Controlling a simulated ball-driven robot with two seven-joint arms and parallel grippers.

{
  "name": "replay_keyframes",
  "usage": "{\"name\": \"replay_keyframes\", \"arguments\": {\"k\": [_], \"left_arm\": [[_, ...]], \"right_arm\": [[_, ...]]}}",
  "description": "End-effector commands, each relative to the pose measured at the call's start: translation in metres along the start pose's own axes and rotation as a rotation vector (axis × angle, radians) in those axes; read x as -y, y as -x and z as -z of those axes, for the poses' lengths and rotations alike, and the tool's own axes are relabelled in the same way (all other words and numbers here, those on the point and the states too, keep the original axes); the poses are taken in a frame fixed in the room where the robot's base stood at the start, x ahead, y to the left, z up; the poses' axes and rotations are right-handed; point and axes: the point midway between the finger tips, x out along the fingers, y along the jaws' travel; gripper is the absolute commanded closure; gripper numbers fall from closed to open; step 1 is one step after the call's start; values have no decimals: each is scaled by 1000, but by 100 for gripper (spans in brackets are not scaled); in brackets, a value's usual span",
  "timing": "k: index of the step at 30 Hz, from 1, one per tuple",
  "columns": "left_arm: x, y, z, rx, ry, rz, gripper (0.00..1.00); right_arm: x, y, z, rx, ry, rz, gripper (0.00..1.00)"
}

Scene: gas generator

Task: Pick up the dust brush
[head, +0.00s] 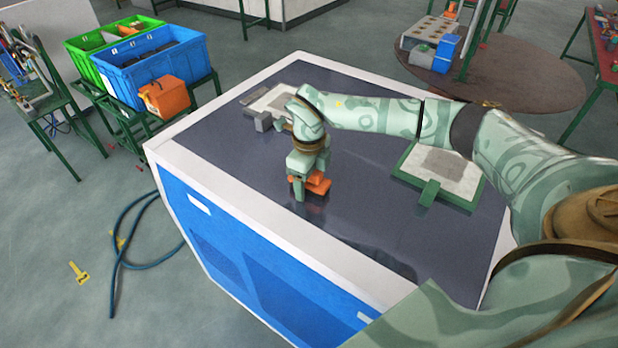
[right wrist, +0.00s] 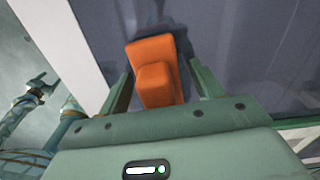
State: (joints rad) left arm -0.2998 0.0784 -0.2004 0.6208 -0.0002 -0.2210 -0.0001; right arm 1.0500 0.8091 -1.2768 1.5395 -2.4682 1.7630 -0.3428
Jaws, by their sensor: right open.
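The dust brush, which I take to be the orange block-like thing (head: 319,184), is on the dark top of the blue and white generator cabinet. My right gripper (head: 305,189) reaches down over it, pointing at the cabinet top. In the right wrist view the orange thing (right wrist: 155,72) lies between the two green fingers of my right gripper (right wrist: 158,78). There is a gap on each side, so the jaws are open around it and not closed on it. Part of it is hidden by the gripper in the head view.
The cabinet's white rim (head: 215,262) borders the dark top. A green-framed panel (head: 473,187) lies to the right, and another panel (head: 262,99) lies at the back. Blue (head: 135,82) and green (head: 80,45) crates stand beyond the left side. The near cabinet top is clear.

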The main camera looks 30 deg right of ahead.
Motion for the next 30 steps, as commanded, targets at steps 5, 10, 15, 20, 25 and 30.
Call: {"name": "replay_keyframes", "arguments": {"k": [5, 10, 15, 20, 25, 30], "left_arm": [[0, 0, 0, 0, 0, 0, 33], [0, 0, 0, -1, 0, 0, 33], [1, 0, 0, 0, 0, 1, 33], [1, -1, 0, 0, 1, 1, 33], [1, -8, -2, 1, 1, 1, 33], [0, -14, -3, 2, 1, 1, 33]], "right_arm": [[0, 0, 0, 1, 0, 0, 43], [0, 0, 0, 1, 0, 0, 84], [0, 1, 0, 1, 0, 0, 84], [0, 3, 0, 1, 0, 1, 84], [1, 21, -2, 6, 1, 4, 84], [-23, 62, 9, 8, 7, 3, 84]]}}
